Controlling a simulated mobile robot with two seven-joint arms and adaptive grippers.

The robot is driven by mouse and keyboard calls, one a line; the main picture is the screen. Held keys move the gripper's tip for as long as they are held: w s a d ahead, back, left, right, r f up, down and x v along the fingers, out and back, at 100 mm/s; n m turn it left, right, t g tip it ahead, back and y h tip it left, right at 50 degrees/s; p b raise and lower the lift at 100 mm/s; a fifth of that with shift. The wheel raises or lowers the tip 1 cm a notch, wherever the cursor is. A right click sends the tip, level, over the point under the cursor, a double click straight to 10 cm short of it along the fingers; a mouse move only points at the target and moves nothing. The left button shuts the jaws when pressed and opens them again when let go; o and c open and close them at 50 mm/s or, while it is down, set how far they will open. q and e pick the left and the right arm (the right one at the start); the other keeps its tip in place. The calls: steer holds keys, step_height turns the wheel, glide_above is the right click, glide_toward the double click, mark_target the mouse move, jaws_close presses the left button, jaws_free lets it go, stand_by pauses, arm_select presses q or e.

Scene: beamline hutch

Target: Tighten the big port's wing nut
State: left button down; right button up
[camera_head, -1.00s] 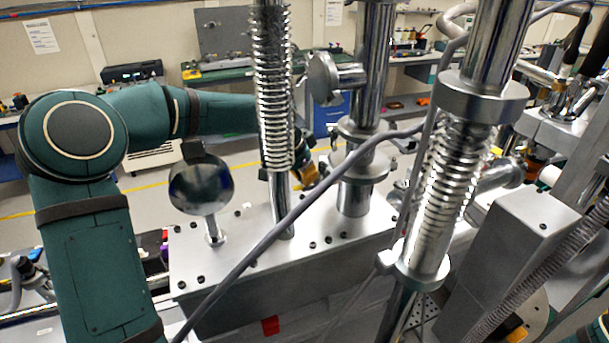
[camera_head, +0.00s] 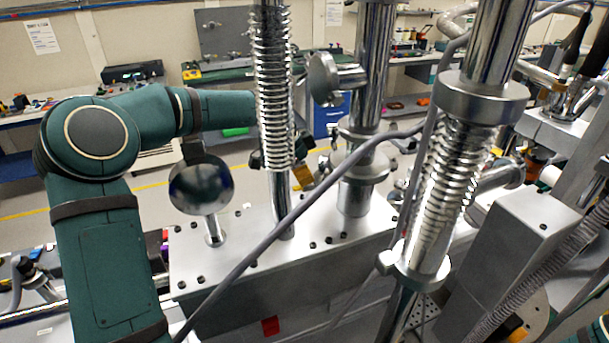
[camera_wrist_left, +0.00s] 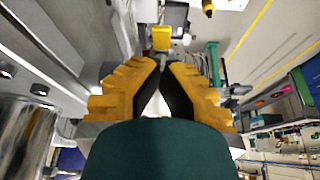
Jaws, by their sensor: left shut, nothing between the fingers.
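My left gripper (camera_head: 303,177) is mostly hidden behind the ribbed steel bellows in the head view, with a bit of yellow finger showing to the right of the bellows. In the left wrist view the yellow fingers (camera_wrist_left: 163,68) are shut with nothing between them. A small yellow block (camera_wrist_left: 161,38) shows just beyond the fingertips, apart from them as far as I can see; I cannot tell if it is the wing nut. I cannot make out the big port's wing nut for certain in the head view. My right gripper is not in view.
The upright bellows (camera_head: 275,95) stands in front of my left wrist. Flanged steel columns (camera_head: 354,190) and a round disc on a stem (camera_head: 201,187) rise from the metal box (camera_head: 300,259). A grey cable (camera_head: 260,248) crosses in front. Open floor lies behind.

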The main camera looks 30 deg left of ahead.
arm_select(q)
steer(key=m+g, duration=0.1)
steer(key=m, duration=0.4)
steer(key=shift+w+g+h, duration=0.1)
steer(key=shift+g+h, duration=0.3)
stand_by(0.4)
steer(key=c, duration=1.2)
jaws_free()
steer(key=v, duration=1.2)
steer(key=shift+w, duration=0.1)
